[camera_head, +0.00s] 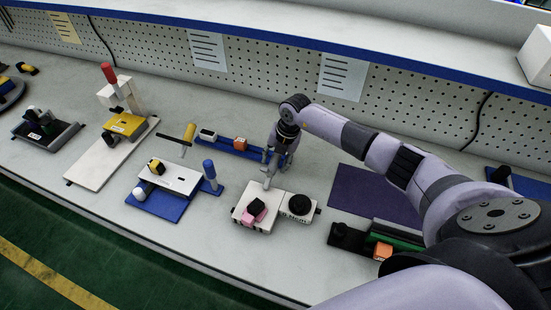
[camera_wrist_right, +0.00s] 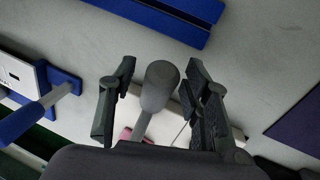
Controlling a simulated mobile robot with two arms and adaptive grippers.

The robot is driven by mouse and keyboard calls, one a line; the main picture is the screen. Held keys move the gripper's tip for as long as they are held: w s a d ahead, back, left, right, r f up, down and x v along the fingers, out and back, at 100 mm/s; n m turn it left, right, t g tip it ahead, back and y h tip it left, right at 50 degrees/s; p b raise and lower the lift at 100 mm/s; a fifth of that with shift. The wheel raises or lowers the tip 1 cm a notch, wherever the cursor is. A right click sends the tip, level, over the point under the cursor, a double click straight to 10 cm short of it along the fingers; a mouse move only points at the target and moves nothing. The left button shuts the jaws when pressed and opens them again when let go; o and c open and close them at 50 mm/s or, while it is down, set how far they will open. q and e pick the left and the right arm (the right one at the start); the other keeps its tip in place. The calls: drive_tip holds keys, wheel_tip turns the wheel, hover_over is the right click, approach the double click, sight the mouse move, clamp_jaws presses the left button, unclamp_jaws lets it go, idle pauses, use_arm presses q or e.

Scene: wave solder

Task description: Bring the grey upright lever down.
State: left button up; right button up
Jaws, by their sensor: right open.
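The grey upright lever (camera_wrist_right: 158,88) has a rounded knob on a thinner stem. In the wrist view it stands between the fingers of my right gripper (camera_wrist_right: 161,68), with a gap on both sides. In the head view part of the lever (camera_head: 267,183) shows on a white box (camera_head: 240,213) with a pink and black control, and its top is hidden by the right gripper (camera_head: 274,161). The right gripper is open and points down over the box. My left gripper is not in view.
A blue fixture (camera_head: 243,150) lies just behind the gripper. A white and blue fixture with a blue handle (camera_head: 210,170) stands to the left. A dark purple mat (camera_head: 365,195) lies to the right. A pegboard wall (camera_head: 270,85) runs behind the bench.

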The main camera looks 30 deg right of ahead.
drive_tip(key=shift+c, duration=0.3)
clamp_jaws()
idle(0.6)
